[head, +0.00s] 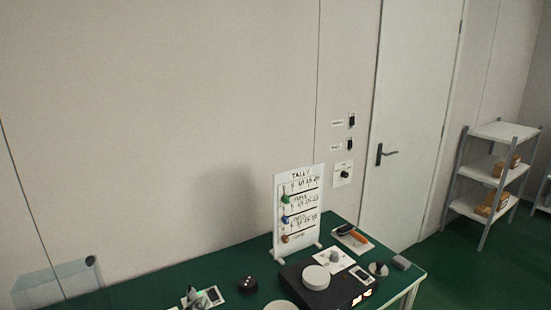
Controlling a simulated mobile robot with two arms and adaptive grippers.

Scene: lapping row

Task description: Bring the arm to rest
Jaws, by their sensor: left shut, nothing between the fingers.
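My right gripper is not in view.
The bench carries a dark round knob-like piece (247,285), a black machine with a pale disc (316,278), a white tally board (299,215) and an orange-handled tool (356,235). A clear panel (55,284) stands at left. A door (410,130) and shelf rack (495,175) are beyond.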

